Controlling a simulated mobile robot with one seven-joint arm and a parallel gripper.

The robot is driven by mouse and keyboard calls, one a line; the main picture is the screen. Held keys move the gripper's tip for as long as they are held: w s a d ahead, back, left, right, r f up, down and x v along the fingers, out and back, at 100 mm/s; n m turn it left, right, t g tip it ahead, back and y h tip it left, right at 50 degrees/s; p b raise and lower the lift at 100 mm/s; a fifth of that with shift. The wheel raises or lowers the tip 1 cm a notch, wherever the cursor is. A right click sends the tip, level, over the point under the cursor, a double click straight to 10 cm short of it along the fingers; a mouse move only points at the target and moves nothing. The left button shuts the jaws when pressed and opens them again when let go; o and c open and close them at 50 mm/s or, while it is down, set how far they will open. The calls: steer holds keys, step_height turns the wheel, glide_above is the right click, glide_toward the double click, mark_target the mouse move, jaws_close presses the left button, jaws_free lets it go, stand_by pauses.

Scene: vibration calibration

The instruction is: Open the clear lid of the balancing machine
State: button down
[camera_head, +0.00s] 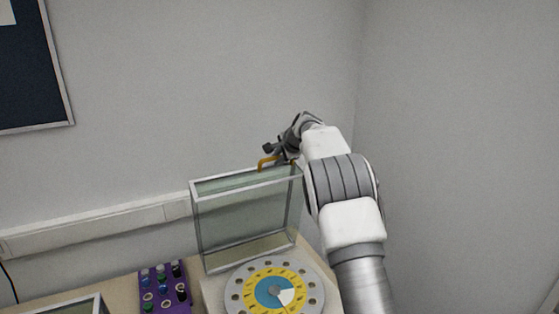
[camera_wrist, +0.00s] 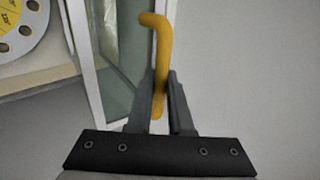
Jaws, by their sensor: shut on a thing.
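The clear lid (camera_head: 243,221) of the balancing machine stands raised, nearly upright, at the back of the machine. It has a pale frame and greenish see-through panels. Its yellow handle (camera_head: 264,163) is at the top edge. My gripper (camera_head: 284,157) is at that handle, with my arm coming in from the right. In the wrist view my gripper (camera_wrist: 161,84) is shut on the yellow handle (camera_wrist: 158,45), and the lid's frame and panel (camera_wrist: 112,50) show just behind it. The machine's disc (camera_head: 232,297), with a yellow and blue centre, lies uncovered in front of the lid.
A purple tray (camera_head: 149,303) with several small coloured parts is left of the machine. Another framed clear box (camera_head: 93,303) shows at the bottom left. A wall rail (camera_head: 100,228) runs behind the bench, and a bare wall is close on the right.

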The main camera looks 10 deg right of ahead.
steer(key=shift+w+a, duration=0.1)
steer(key=shift+w, duration=0.2)
stand_by(0.4)
steer(key=c, duration=0.8)
jaws_free()
steer(key=shift+c, duration=0.2)
steer(key=shift+s, duration=0.1)
steer(key=b+v, duration=0.4)
steer(key=v, duration=1.3)
steer(key=shift+r, duration=0.25)
steer(key=shift+s, duration=0.1)
